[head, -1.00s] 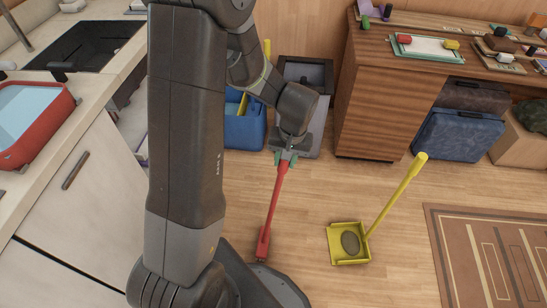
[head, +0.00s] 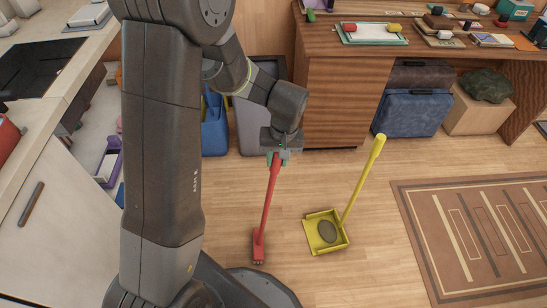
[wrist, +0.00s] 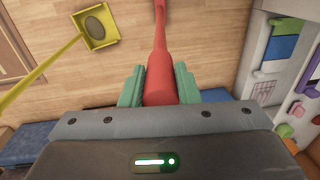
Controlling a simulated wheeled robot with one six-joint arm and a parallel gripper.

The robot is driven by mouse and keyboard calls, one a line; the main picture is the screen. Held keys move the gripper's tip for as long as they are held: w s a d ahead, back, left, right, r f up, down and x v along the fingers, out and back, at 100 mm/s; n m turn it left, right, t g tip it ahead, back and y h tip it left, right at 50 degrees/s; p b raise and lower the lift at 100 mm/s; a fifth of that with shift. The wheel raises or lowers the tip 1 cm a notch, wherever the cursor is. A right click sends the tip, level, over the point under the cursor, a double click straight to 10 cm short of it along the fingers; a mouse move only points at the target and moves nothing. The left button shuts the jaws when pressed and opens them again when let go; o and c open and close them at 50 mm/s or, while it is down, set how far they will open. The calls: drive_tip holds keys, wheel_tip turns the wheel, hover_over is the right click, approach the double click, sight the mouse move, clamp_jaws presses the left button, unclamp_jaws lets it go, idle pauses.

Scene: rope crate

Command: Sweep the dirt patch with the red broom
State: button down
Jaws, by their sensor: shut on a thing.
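The red broom (head: 267,205) hangs from my gripper (head: 278,157), its handle tilted slightly and its head low, at or just above the wooden floor. In the wrist view, the green fingers of my gripper (wrist: 160,88) are shut on the red handle (wrist: 159,45); the broom head is out of that view. A dark oval patch (head: 327,232), which looks like the dirt, shows inside the yellow dustpan (head: 311,243), to the right of the broom head. The dustpan (wrist: 88,40) also shows at upper left in the wrist view. I cannot tell whether the broom head touches the floor.
A brown striped rug (head: 420,220) lies to the right. A wooden desk (head: 345,100) stands behind, with a blue suitcase (head: 410,115) and a cardboard box (head: 475,117) under it. A grey bin (head: 248,130) and blue bucket (head: 214,135) stand behind my arm. Floor around the dustpan is clear.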

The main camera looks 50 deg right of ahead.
drive_tip(key=shift+s+d, duration=0.4)
drive_tip(key=w+a+g+h+b, duration=0.1)
drive_tip(key=w+a, duration=0.5)
drive_tip(key=shift+w, duration=0.4)
drive_tip(key=shift+r, duration=0.2)
wheel_tip(320, 180, up, 7)
drive_tip(key=p, duration=0.5)
idle(0.9)
idle(0.6)
